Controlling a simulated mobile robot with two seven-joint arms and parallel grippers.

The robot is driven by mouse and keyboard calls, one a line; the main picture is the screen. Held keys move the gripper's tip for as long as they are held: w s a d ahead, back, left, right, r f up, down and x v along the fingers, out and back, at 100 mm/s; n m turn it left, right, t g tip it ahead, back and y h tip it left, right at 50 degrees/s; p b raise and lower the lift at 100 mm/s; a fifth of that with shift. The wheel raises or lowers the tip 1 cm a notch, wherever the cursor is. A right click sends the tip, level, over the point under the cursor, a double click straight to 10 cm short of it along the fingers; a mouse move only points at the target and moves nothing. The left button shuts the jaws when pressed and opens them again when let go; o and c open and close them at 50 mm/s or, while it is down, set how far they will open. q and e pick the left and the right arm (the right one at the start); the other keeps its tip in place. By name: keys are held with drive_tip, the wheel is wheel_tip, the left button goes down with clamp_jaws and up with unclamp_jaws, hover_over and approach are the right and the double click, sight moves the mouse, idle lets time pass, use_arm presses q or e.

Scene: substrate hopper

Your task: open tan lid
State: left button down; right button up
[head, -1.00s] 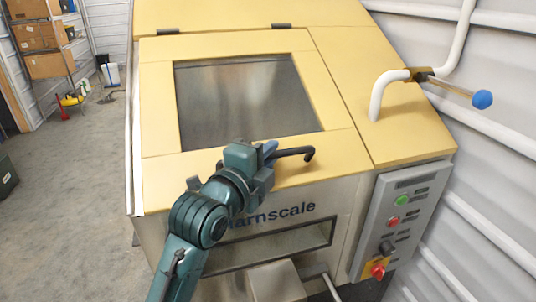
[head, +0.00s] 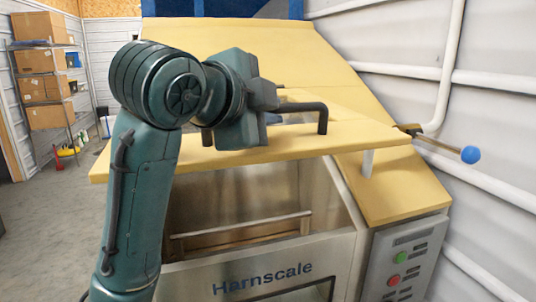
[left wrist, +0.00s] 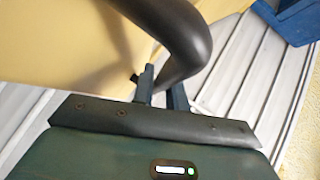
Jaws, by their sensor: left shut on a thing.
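The tan lid (head: 345,139) of the hopper is tilted up, its front edge raised well clear of the steel body (head: 345,225). Its black bar handle (head: 322,115) stands on the lid near the front edge. My left gripper (head: 282,100) is shut on this handle. In the left wrist view, the fingers (left wrist: 162,88) close around the dark curved handle (left wrist: 187,38), with the tan lid (left wrist: 70,40) behind it. My left arm hides part of the lid's left side. My right gripper is not in view.
Below the lid the hopper opening shows a rail (head: 240,236) inside. A ribbed wall (head: 490,90) stands close on the right. Shelved boxes (head: 45,88) are far left.

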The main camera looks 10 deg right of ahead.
use_arm(q)
drive_tip(key=shift+n+g, duration=0.4)
drive_tip(key=shift+g, duration=0.1)
drive_tip(key=shift+w+a+r, duration=0.1)
drive_tip(key=shift+w+r, duration=0.15)
drive_tip(key=shift+r, duration=1.2)
drive_tip(key=shift+w+r, duration=0.2)
drive_tip(key=shift+r, duration=1.25)
